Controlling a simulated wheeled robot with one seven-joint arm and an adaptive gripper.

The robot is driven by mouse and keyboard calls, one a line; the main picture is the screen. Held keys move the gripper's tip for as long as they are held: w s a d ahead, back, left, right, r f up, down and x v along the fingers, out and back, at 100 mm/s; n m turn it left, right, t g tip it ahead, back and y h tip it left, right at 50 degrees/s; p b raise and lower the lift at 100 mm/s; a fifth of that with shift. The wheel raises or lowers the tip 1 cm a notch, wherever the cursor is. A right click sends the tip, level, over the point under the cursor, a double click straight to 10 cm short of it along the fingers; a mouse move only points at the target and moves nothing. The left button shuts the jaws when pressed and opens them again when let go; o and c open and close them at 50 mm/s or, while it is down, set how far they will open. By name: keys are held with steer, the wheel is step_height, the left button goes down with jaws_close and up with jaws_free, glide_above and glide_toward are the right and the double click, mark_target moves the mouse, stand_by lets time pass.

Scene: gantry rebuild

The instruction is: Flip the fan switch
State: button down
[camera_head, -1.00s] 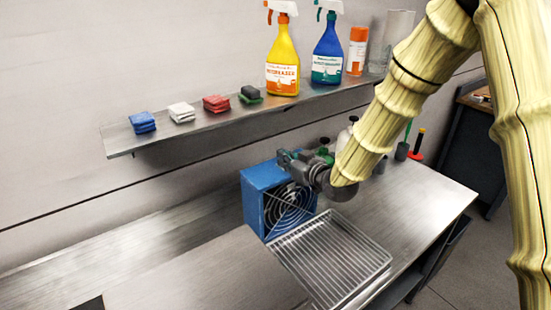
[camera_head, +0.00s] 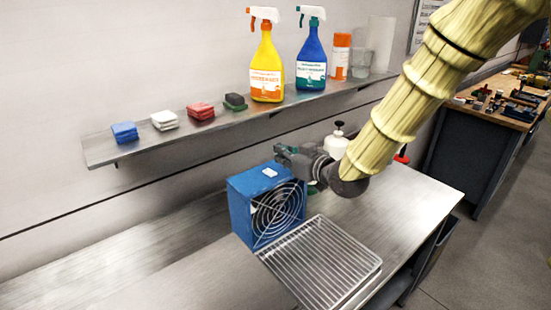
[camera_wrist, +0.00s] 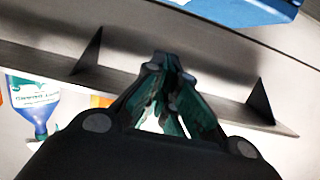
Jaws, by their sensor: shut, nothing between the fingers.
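The blue box fan (camera_head: 243,217) stands on the steel counter, its round wire guard facing the front right. A small white piece (camera_head: 270,172) on its top looks like the switch; its position is too small to read. My gripper (camera_head: 281,152) is just behind and above the fan's top right edge, apart from the white piece as far as I can tell. In the wrist view my gripper (camera_wrist: 172,62) has its fingers closed together with nothing between them. A blue surface at the top of that view, probably the fan (camera_wrist: 235,10), lies beyond the fingertips.
A wire rack (camera_head: 325,262) lies in front of the fan. A wall shelf (camera_head: 190,128) above holds folded cloths, a sponge, a yellow spray bottle (camera_head: 266,65) and a blue one (camera_head: 311,60). A white bottle (camera_head: 337,146) stands behind my wrist. Counter left of the fan is clear.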

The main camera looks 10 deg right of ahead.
steer(key=shift+r+b+v, duration=0.1)
steer(key=shift+b+v, duration=0.15)
steer(key=shift+v, duration=0.7)
steer(key=shift+r+b+v, duration=0.15)
steer(key=shift+b+v, duration=0.1)
steer(key=shift+v, duration=0.7)
steer(key=shift+w, duration=0.15)
